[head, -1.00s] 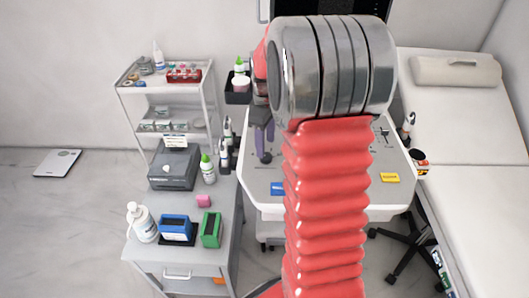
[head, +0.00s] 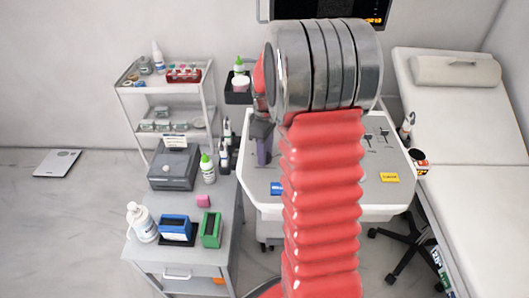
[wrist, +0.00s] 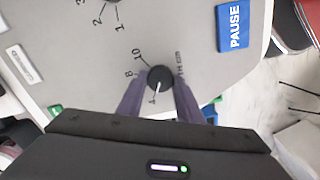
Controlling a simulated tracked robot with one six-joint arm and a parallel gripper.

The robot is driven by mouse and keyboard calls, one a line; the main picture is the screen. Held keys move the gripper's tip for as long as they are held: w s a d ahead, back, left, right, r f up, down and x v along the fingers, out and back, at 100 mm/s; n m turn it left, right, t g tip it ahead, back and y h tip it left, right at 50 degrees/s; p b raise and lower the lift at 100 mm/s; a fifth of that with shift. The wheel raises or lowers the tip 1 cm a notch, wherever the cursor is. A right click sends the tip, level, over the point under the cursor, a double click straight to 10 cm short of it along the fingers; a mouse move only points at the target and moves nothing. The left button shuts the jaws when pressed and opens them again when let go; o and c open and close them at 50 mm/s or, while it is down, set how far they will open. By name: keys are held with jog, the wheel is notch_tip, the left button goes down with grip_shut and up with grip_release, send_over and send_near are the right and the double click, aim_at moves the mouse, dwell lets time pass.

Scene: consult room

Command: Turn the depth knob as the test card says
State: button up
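The depth knob (wrist: 160,78) is round and black, on the grey console panel, in the wrist view. Its white pointer line points down and slightly left, near a mark that looks like 4; 8 and 10 also show, and "H cm" is readable to its right. The purple fingers of my gripper (wrist: 160,84) lie on either side of the knob, tips close to its rim; I cannot tell whether they touch it. In the head view my gripper (head: 263,152) is over the console's left part, mostly hidden by my arm. I cannot make out a test card.
The console (head: 395,203) carries a blue PAUSE label (wrist: 233,25), a yellow label (head: 390,177) and sliders. A monitor (head: 350,8) with orange text stands behind. A cart with bottles and a blue holder (head: 174,227) is left; an exam couch (head: 450,105) is right.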

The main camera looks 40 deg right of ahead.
jog(key=c, duration=0.4)
jog(key=shift+a, duration=0.1)
jog(key=shift+c, duration=0.4)
